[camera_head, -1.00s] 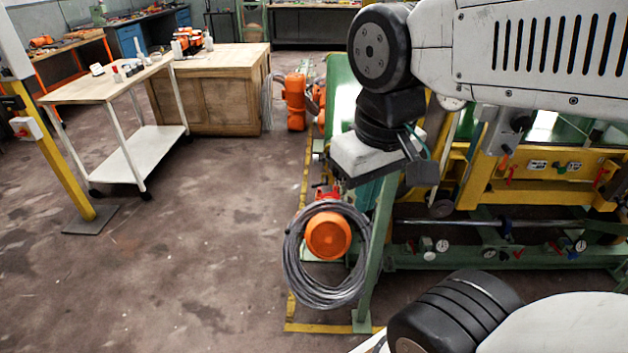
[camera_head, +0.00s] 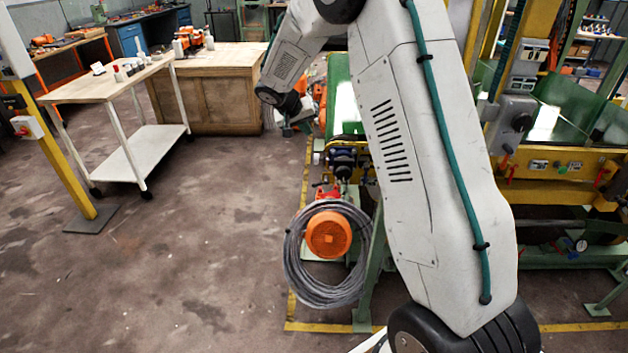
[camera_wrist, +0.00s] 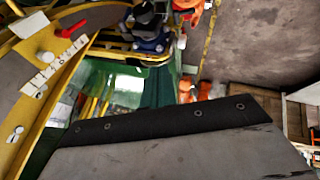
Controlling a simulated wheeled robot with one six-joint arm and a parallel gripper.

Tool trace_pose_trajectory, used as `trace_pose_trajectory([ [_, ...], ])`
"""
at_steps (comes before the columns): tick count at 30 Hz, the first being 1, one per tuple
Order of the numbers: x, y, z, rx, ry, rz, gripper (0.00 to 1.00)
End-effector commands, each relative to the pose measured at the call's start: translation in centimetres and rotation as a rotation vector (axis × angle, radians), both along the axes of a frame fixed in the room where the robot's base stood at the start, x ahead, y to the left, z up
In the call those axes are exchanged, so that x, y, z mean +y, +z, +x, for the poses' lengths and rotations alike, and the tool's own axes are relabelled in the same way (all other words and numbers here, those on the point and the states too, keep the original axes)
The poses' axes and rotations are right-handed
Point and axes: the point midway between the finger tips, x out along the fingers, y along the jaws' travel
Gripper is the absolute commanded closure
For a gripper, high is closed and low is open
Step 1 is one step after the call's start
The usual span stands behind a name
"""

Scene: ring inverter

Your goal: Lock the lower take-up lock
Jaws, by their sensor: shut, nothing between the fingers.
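Red levers stand along the yellow machine frame. One red lever (camera_head: 510,175) and another red lever (camera_head: 603,174) show in the head view, right of my arm. In the wrist view a red lever (camera_wrist: 71,28) sits on the yellow frame at upper left, near a white scale label (camera_wrist: 42,74). I cannot tell which is the lower take-up lock. My gripper (camera_wrist: 165,150) fills the bottom of the wrist view as a grey block with a black screwed edge. It is shut and empty, apart from the levers. Its tips are not clear in the head view.
My arm covers much of the machine's middle. An orange motor (camera_head: 328,235) with a coiled grey cable (camera_head: 296,275) stands at the machine's left end. A white trolley (camera_head: 130,155) and a wooden cabinet (camera_head: 205,100) stand at left. The floor (camera_head: 180,270) between is clear.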

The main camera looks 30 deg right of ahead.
Motion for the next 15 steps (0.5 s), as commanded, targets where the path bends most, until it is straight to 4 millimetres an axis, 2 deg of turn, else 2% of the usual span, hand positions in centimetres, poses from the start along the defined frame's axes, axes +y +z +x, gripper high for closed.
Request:
trace_pose_trajectory([
  [1, -0.7, -3.1, 1.8, -0.004, -0.002, -0.009, 1.0],
  [3, -1.4, -6.5, 4.1, -0.026, -0.003, -0.019, 1.0],
  [7, -2.4, -12.4, 7.1, -0.06, -0.002, -0.027, 1.0],
  [9, -2.8, -14.9, 8.2, -0.074, 0.001, -0.027, 1.0],
  [12, -3.1, -17.4, 9.1, -0.088, 0.002, -0.025, 1.0],
  [15, -3.2, -18.6, 9.5, -0.095, 0.003, -0.024, 1.0],
])
